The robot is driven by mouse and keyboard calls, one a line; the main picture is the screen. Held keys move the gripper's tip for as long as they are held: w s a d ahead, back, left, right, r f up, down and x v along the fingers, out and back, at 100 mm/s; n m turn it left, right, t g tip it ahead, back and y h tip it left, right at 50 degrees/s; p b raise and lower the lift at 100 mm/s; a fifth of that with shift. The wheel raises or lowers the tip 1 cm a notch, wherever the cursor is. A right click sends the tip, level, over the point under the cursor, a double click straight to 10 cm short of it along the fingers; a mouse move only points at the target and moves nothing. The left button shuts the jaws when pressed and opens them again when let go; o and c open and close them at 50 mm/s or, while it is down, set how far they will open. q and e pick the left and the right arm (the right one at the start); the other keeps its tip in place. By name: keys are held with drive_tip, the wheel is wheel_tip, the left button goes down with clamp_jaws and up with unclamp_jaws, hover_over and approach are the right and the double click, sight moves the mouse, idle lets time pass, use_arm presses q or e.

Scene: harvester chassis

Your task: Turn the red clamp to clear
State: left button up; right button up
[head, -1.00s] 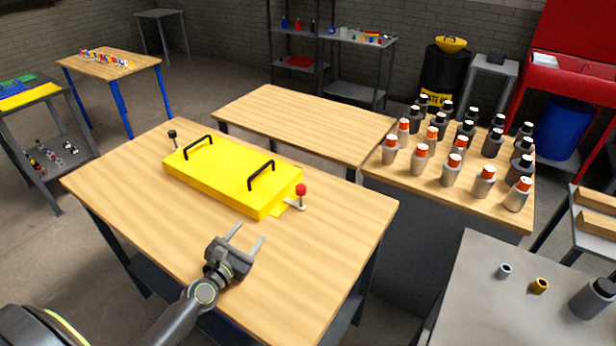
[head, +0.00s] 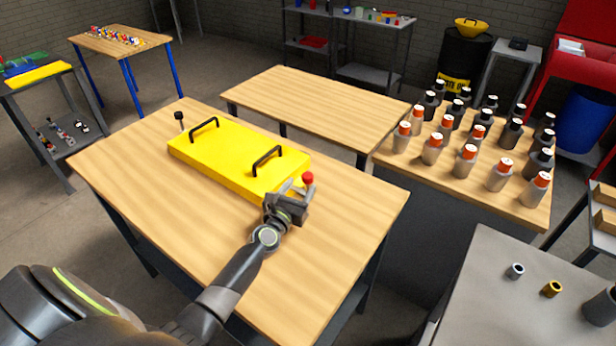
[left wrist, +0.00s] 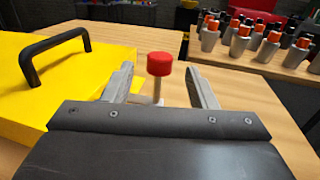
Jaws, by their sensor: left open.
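The red clamp (head: 308,178) stands at the near right corner of the yellow chassis (head: 230,160) on the wooden table. In the left wrist view its red knob (left wrist: 159,64) sits upright on a pale post between the two fingers. My left gripper (head: 296,188) is open around the clamp, with a gap visible on each side of the post in the wrist view. A black-knobbed clamp (head: 179,117) stands at the chassis's far left corner. My right gripper is not in view.
Two black handles (head: 204,126) rise from the chassis top. The table front (head: 180,210) is bare. An empty wooden table (head: 315,105) stands behind, and a table of several bottles (head: 466,160) stands to the right.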

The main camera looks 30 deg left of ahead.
sight(305, 180)
use_arm(q)
drive_tip(key=w+b, duration=0.1)
drive_tip(key=w, duration=0.4)
drive_tip(key=shift+w+a+f, duration=0.1)
drive_tip(key=shift+w+a, duration=0.05)
drive_tip(key=shift+w, duration=0.4)
drive_tip(key=c, duration=1)
